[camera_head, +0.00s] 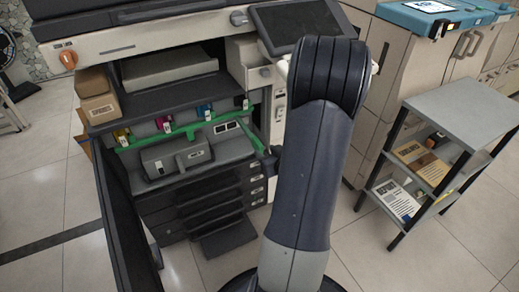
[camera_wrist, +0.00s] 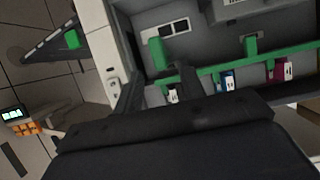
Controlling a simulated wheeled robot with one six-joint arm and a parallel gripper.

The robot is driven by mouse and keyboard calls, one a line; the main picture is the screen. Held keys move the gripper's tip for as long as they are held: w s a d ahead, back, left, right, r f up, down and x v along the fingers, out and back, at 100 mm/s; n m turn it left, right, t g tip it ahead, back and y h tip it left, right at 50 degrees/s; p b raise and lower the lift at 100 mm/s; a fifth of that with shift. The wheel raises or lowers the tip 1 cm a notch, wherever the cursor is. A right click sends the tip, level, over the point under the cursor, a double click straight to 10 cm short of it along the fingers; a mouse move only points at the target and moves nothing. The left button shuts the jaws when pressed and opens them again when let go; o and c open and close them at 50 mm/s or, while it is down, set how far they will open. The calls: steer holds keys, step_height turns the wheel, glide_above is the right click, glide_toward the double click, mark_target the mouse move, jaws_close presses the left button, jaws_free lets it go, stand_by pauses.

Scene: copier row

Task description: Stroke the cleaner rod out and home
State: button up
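The copier's front is open, and a green bar (camera_head: 185,131) crosses it. Several coloured tabs with white labels sit along the bar: yellow (camera_head: 122,137), magenta (camera_head: 164,125), blue (camera_head: 204,112) and black (camera_head: 244,104). I cannot tell which part is the cleaner rod. In the wrist view my gripper (camera_wrist: 158,82) has its two dark fingers apart. The green bar (camera_wrist: 205,75) and a white-labelled tab (camera_wrist: 173,96) show between and beside them. I see no contact and nothing held. In the head view my arm hides most of the gripper, near the copier's right edge.
The open dark door (camera_head: 120,225) stands at the copier's left. A grey box-like unit (camera_head: 175,157) and dark trays lie below the bar. A grey shelf cart (camera_head: 465,105) holding paper packs stands right. An orange knob (camera_head: 68,60) is upper left.

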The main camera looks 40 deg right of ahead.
mark_target(261, 148)
steer(key=b+x, duration=0.1)
steer(key=x, duration=0.6)
steer(key=shift+s, duration=0.1)
jaws_close()
stand_by(0.4)
